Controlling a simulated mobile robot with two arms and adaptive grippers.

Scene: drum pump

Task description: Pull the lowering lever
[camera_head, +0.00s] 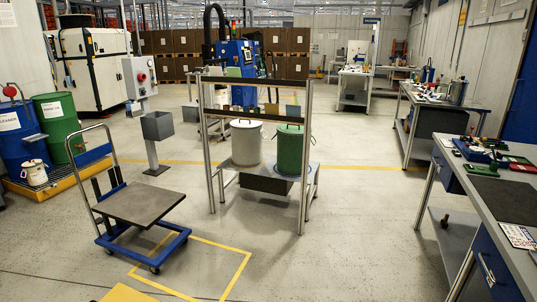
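A lift cart with a grey platform (139,203), a blue wheeled base and a tall tubular push handle (84,186) stands at the left in the head view. A blue panel (93,155) sits across the upper part of the handle. I cannot pick out a lowering lever for certain; it is too small or hidden. Neither of my grippers is in view.
A metal-frame stand (207,160) with a white bucket (246,143) and a green bucket (289,150) is in the middle. Drums (55,125) stand at left, a workbench (478,200) at right. Yellow lines (237,272) mark the floor. The front floor is mostly clear.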

